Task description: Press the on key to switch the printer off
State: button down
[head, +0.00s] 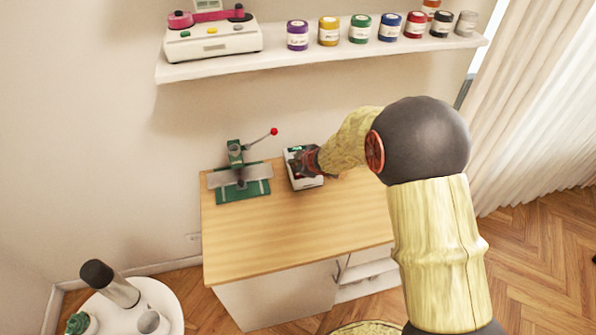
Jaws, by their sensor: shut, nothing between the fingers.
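A small white device with green at its top edge (306,183), which looks like the printer, stands at the back of the wooden desk. My gripper (301,165) is at the end of my arm, which reaches in from the right. It is shut and empty, over the top of the device. My gripper covers much of the top, so the on key is hidden. I cannot tell whether the fingertips touch the device.
A green hand press (240,178) with a red-tipped lever stands left of the device on the desk (290,230). The desk's front is clear. A shelf (330,52) above holds a white machine (212,40) and several jars. A round white table (170,308) stands lower left.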

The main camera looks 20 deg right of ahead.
jog(key=shift+r+p, duration=1.1)
jog(key=shift+r, duration=0.25)
jog(key=shift+f, duration=0.1)
jog(key=shift+s+d+f, duration=0.15)
jog(key=shift+d, duration=0.15)
jog(key=s+d+f+m+g+h, duration=0.3)
jog(key=s+d+f, duration=0.1)
jog(key=s+d, duration=0.15)
jog(key=s+d+r+m+g+h, duration=0.1)
jog(key=s+r+m, duration=0.15)
jog(key=s, duration=0.35)
jog(key=s+d+r+m+g, duration=0.1)
jog(key=s+d+r+m, duration=0.1)
jog(key=s+r, duration=0.3)
jog(key=s+a+r+m+y, duration=0.1)
jog(key=s+a+r, duration=0.3)
jog(key=s+r, duration=0.6)
jog(key=s+a+r+m+t+y, duration=0.1)
jog(key=s+a+r+m, duration=0.2)
jog(key=s+r, duration=0.6)
jog(key=shift+s+a+r+t, duration=0.35)
jog(key=shift+s+a, duration=0.3)
jog(key=shift+s, duration=1.7)
